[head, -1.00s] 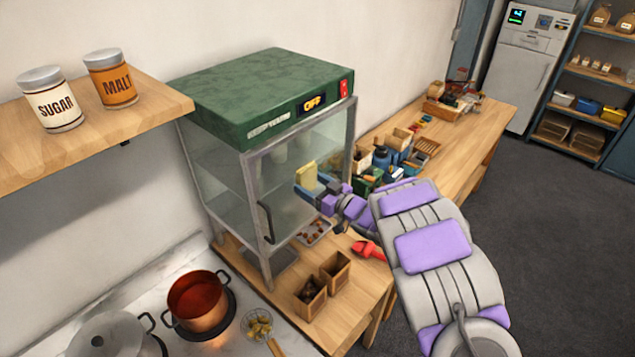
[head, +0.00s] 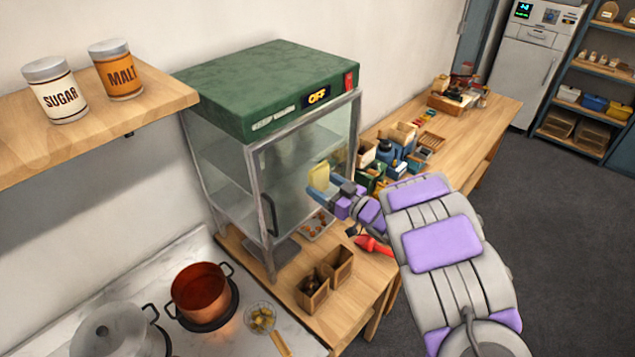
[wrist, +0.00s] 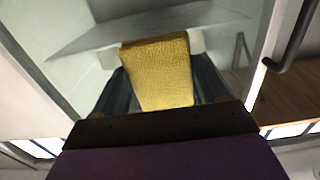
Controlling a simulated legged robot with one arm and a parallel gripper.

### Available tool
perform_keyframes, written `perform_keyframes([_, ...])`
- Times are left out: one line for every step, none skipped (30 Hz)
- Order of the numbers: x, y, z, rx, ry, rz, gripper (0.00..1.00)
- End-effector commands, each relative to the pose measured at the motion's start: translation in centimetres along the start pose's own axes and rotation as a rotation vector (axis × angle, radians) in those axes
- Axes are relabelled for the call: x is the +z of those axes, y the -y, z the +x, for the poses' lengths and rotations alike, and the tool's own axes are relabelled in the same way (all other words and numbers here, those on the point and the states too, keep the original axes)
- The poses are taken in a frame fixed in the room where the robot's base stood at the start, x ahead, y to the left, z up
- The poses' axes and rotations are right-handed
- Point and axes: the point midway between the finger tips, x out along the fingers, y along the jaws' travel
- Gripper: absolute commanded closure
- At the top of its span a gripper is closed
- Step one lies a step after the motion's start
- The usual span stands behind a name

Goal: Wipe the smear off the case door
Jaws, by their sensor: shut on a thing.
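The glass case (head: 270,100) has a green top and a grey-framed glass door (head: 300,175) with a dark handle (head: 269,215) on its left side. My gripper (head: 320,188) is shut on a yellow sponge (head: 319,175) in front of the right half of the door. In the wrist view the sponge (wrist: 160,72) stands up between the fingers, with the glass behind it and the handle (wrist: 296,40) at upper right. I cannot tell whether the sponge touches the glass. I cannot clearly make out a smear; the sponge and gripper cover part of the pane.
Wooden boxes (head: 325,280), a tray of chestnuts (head: 318,226) and a red scoop (head: 373,245) are on the counter by the case. A copper pot (head: 201,290) sits on the stove at lower left. Boxes and bottles crowd the counter to the right.

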Motion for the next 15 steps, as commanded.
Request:
perform_keyframes([0.0,-0.1,-0.6,0.003,0.002,0.0,0.51])
perform_keyframes([0.1,-0.1,-0.8,0.003,0.003,0.001,0.51])
perform_keyframes([0.1,-0.1,-1.2,0.003,0.003,0.001,0.51])
perform_keyframes([0.1,-0.1,-1.4,0.003,0.004,0.002,0.51])
perform_keyframes([0.1,-0.1,-1.6,0.003,0.004,0.002,0.51])
perform_keyframes([0.1,0.0,-1.7,0.003,0.004,0.003,0.51])
perform_keyframes([0.1,0.0,-1.7,0.002,0.004,0.003,0.51])
perform_keyframes([0.1,0.0,-1.8,0.002,0.003,0.003,0.51])
perform_keyframes([0.1,0.0,-1.8,0.002,0.003,0.002,0.51])
perform_keyframes([0.1,0.0,-1.7,0.002,0.003,0.002,0.51])
perform_keyframes([0.1,0.0,-1.7,0.001,0.003,0.002,0.51])
perform_keyframes([0.1,0.0,-1.7,0.001,0.002,0.002,0.51])
perform_keyframes([0.1,0.0,-1.7,0.001,0.002,0.002,0.51])
perform_keyframes([0.1,0.0,-1.7,0.001,0.002,0.002,0.51])
perform_keyframes([0.1,0.0,-1.8,0.002,0.002,0.002,0.51])
